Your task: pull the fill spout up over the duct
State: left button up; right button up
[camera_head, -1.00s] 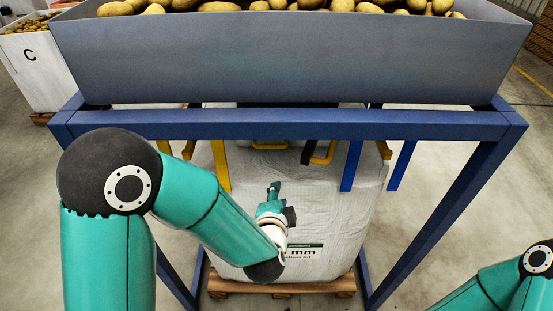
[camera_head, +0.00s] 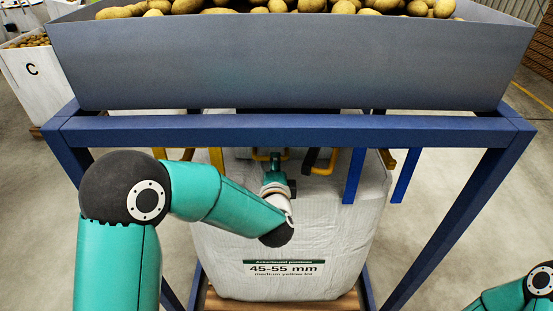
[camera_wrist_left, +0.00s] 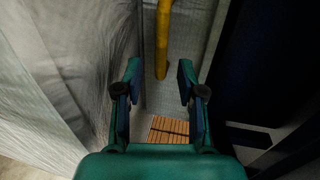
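The big white bag (camera_head: 300,235) labelled 45-55 mm stands under the blue frame, upright on a pallet. My left gripper (camera_head: 275,165) is at the upper front of the bag, just below the blue beam. In the left wrist view the gripper (camera_wrist_left: 160,78) is open, its two fingers apart with no fabric clearly between them. A yellow bar (camera_wrist_left: 163,40) shows beyond the fingertips. Pale fabric (camera_wrist_left: 65,70) fills the left side there; I cannot tell whether it is spout or bag. The duct and spout are not clearly visible in the head view, behind the beam. My right gripper is out of view.
The grey hopper (camera_head: 290,62) full of potatoes sits above the blue beam (camera_head: 290,129). Blue straps (camera_head: 354,175) and yellow hooks (camera_head: 324,163) hang near the bag's top. A wooden pallet (camera_head: 270,302) lies beneath. A white box marked C (camera_head: 33,82) stands at left.

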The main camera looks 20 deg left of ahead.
pick_arm(q)
jog(key=x, duration=0.5)
grip_shut()
jog(key=shift+f, duration=0.1)
